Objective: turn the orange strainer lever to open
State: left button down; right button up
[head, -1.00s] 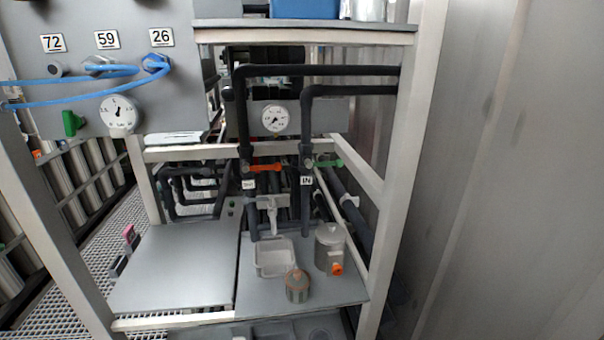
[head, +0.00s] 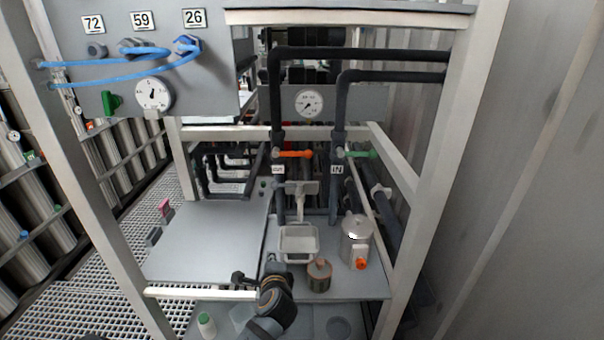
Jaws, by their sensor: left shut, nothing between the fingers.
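The orange lever (head: 293,154) sits on the left dark vertical pipe and points right, lying crosswise to the pipe. A grey fitting (head: 298,190) hangs below it, above the tray. My left gripper (head: 271,261) is low in the head view, at the front edge of the grey shelf. It is well below the lever and apart from it, shut and empty. Its fingertips are small and dark here. My right gripper is not in view.
A green lever (head: 360,154) sits on the pipe labelled IN. A pale frame post (head: 437,150) bounds the right side. The left shelf plate (head: 210,240) is clear.

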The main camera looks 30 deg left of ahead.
aim_at(292, 154)
pick_arm(q)
jog(key=w+d+r+m+t+y, duration=0.1)
jog(key=w+r+m+t+y, duration=0.1)
jog(key=w+r+m+t, duration=0.95)
jog(key=w+a+r+m+g, duration=0.1)
jog(key=w+m, duration=0.1)
jog(key=w+a+r+m+g+p, duration=0.1)
jog(key=w+a+r, duration=0.1)
jog(key=w, duration=0.1)
jog(key=w+a+r+m+g+p, duration=0.1)
jog(key=w+a+r+m+g, duration=0.1)
jog(key=w, duration=0.1)
jog(key=shift+w+r+m, duration=0.1)
jog(key=shift+w+m, duration=0.1)
jog(key=shift+m, duration=0.15)
notch_tip(292, 154, up, 3)
jog(key=p, duration=0.2)
jog(key=shift+s+d+r+p, duration=0.15)
jog(key=shift+p, duration=0.15)
